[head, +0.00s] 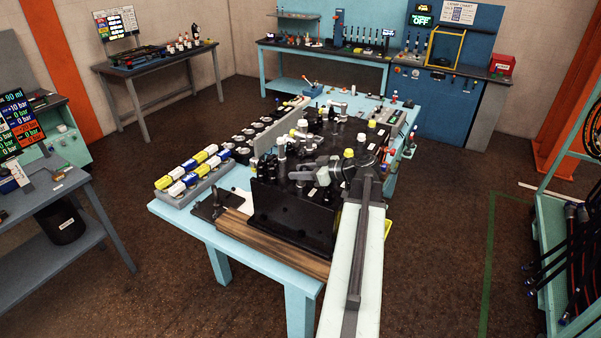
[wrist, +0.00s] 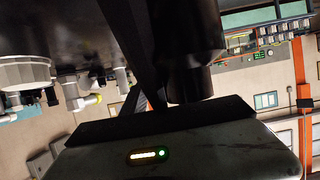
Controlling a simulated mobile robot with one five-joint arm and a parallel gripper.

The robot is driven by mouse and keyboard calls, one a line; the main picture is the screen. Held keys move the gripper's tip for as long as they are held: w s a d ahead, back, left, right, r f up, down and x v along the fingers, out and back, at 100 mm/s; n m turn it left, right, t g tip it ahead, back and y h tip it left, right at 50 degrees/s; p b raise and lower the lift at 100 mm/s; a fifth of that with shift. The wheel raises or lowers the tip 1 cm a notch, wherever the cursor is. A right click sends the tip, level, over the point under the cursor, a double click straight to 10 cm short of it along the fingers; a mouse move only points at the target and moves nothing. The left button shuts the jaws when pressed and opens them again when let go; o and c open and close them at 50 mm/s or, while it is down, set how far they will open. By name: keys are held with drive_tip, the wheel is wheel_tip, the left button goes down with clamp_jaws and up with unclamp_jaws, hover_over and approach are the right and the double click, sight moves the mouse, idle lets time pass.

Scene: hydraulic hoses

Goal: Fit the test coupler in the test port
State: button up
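The black manifold block (head: 295,210) stands on the light-blue table, with fittings and caps crowded on its top. My gripper (head: 298,165) is low over the top of this block, at the end of my arm reaching in from the front right. In the wrist view a dark finger and a dark stepped cylinder (wrist: 188,45) stand close together above my gripper's body. I cannot tell whether the cylinder is the test coupler, or whether it is held or only beside the fingers. The test port cannot be made out among the fittings.
A tray of yellow, white and blue cylinders (head: 190,175) and a row of dark fittings (head: 262,132) lie left of the block.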

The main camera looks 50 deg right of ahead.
drive_tip(key=p+v, duration=0.3)
drive_tip(key=v, duration=0.4)
drive_tip(key=shift+s, duration=0.35)
drive_tip(key=shift+d+r, duration=0.1)
idle(0.4)
